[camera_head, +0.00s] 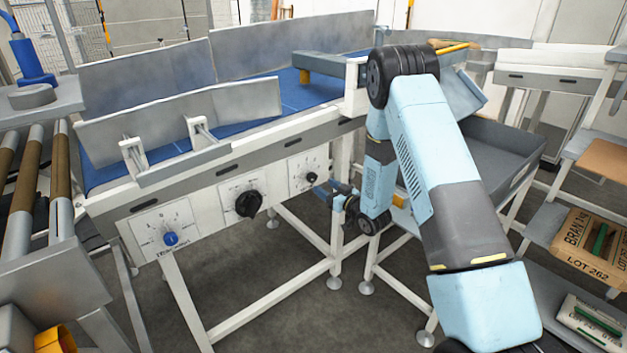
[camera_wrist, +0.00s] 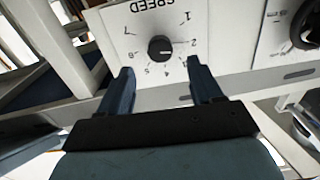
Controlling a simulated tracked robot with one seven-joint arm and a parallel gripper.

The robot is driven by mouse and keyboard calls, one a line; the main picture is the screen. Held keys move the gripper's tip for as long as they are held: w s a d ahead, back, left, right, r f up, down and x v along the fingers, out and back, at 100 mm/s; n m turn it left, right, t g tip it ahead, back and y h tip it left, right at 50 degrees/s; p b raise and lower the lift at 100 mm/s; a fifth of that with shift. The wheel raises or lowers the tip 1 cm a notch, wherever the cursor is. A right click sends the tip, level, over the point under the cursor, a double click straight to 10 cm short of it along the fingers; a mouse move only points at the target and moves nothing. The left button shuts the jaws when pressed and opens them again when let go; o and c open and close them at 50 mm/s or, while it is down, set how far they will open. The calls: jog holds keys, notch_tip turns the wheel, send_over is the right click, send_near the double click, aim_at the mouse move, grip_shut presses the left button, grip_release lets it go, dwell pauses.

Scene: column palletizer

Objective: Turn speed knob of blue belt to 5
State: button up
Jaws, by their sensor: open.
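The blue belt (camera_head: 297,92) runs along the conveyor, with control plates on its near side. The speed knob (camera_head: 311,178) is a small black dial on the rightmost plate. In the wrist view this knob (camera_wrist: 160,48) sits on a white plate lettered SPEED, upside down, with numbers around it. Its pale pointer line appears to face near the 2; the 5 (camera_wrist: 147,72) is at the lower left of the dial. My gripper (camera_head: 322,190) is just in front of that plate. In the wrist view my gripper (camera_wrist: 160,72) is open and empty, its fingertips below the knob, one to each side.
A larger black rotary switch (camera_head: 248,204) and a blue knob (camera_head: 170,239) sit on plates further left. The larger switch also shows at the wrist view's upper right (camera_wrist: 305,25). A grey bin (camera_head: 500,150) and shelves with a bran sack (camera_head: 590,250) stand right.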

aim_at(315, 179)
jog(key=x, duration=0.7)
jog(key=shift+w+a, duration=0.2)
jog(key=shift+w, duration=0.15)
jog(key=c, duration=1.1)
jog(key=shift+o, duration=0.2)
jog(key=shift+m, duration=0.3)
jog(key=m, duration=0.3)
jog(key=shift+d+m, duration=0.15)
jog(key=shift+m, duration=0.25)
jog(key=m, duration=0.6)
jog(key=shift+m, duration=0.3)
